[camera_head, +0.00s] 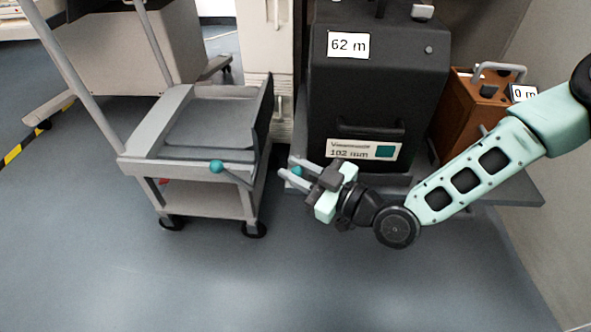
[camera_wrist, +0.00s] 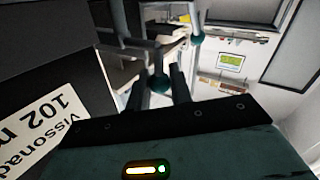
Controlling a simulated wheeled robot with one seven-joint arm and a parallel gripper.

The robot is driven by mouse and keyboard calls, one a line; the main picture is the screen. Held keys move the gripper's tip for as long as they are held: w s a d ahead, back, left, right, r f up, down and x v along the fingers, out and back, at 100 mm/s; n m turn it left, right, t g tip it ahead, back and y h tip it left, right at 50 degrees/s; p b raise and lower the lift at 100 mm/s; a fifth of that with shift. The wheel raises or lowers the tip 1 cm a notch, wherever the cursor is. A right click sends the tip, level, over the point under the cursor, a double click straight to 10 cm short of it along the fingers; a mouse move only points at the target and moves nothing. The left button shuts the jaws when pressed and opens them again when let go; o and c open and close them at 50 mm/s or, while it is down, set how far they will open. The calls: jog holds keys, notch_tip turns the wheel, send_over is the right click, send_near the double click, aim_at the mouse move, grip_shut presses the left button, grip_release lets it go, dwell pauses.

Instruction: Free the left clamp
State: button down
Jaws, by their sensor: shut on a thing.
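A grey clamp lever with a teal ball knob (camera_head: 297,171) stands at the lower left corner of the black printer (camera_head: 375,95). My gripper (camera_head: 304,172) is shut on this knob, coming from the right. In the wrist view the teal knob (camera_wrist: 159,84) sits between the two dark fingers (camera_wrist: 159,92). A second grey lever with a teal knob (camera_head: 217,167) is on the right side of the cart, apart from my gripper; a teal knob farther off also shows in the wrist view (camera_wrist: 197,39). The clamp's base is hard to make out behind my gripper.
The grey cart (camera_head: 140,158) with a raised dark side panel stands to the left, a narrow gap from the printer's bench (camera_head: 510,187). A brown box (camera_head: 460,118) with a handle stands right of the printer. The floor in front is clear.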

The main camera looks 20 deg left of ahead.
jog(key=shift+w+d+n+g+y+b, duration=0.1)
jog(key=shift+d+n+g+y, duration=0.1)
jog(key=shift+n+g, duration=0.6)
jog(key=shift+w+d+n+g+y+b, duration=0.2)
jog(key=shift+n+g, duration=0.25)
jog(key=shift+g, duration=0.7)
jog(key=shift+w+d+n+g, duration=0.1)
jog(key=shift+d+n+g, duration=0.15)
jog(key=shift+n+g, duration=0.55)
jog(key=c, duration=1.3)
grip_release()
jog(key=shift+s+m, duration=0.1)
jog(key=shift+m, duration=0.15)
